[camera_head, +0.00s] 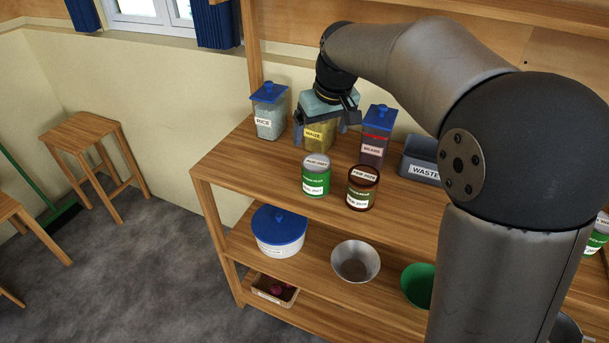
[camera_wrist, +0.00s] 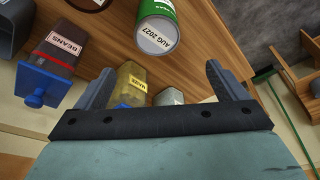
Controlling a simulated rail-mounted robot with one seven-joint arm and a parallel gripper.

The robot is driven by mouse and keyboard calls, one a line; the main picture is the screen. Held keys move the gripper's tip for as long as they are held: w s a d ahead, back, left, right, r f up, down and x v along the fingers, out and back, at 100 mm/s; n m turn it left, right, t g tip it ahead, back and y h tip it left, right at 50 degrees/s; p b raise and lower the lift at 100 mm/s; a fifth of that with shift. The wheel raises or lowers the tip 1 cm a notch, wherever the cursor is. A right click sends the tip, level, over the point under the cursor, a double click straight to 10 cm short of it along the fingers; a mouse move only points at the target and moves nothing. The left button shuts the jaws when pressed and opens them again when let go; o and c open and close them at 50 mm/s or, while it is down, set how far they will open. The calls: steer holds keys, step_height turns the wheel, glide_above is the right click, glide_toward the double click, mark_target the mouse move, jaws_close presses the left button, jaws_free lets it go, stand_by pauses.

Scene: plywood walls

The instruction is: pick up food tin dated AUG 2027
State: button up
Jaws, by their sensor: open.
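The green food tin (camera_head: 316,180) stands upright on the upper shelf. In the wrist view its pale lid end reads AUG 2027, and the green tin (camera_wrist: 160,22) is beyond my fingertips near the top. A brown tin (camera_head: 362,190) stands just right of it; its lid lettering is too small to read surely, and only a sliver of the brown tin (camera_wrist: 90,3) shows in the wrist view. My gripper (camera_head: 326,118) is open, behind the green tin, over the maize container (camera_head: 319,136). In the wrist view the open fingers of my gripper (camera_wrist: 160,70) hold nothing.
The rice container (camera_head: 268,118) stands left of the maize, and the beans container (camera_head: 376,138) right of it. A grey waste bin (camera_head: 420,160) is further right. The shelf is clear left and in front of the green tin. Below are a blue-lidded pot (camera_head: 280,232) and bowls.

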mark_target(317, 162)
steer(key=x, duration=0.9)
steer(key=shift+f+p, duration=0.1)
steer(key=shift+p, duration=0.3)
steer(key=x, duration=0.3)
steer(key=p+x, duration=0.1)
steer(key=shift+s+d+f, duration=0.35)
steer(key=shift+f, duration=0.1)
steer(key=shift+w+f, duration=0.15)
steer(key=shift+f, duration=0.25)
steer(key=shift+r, duration=0.1)
steer(key=c, duration=1.4)
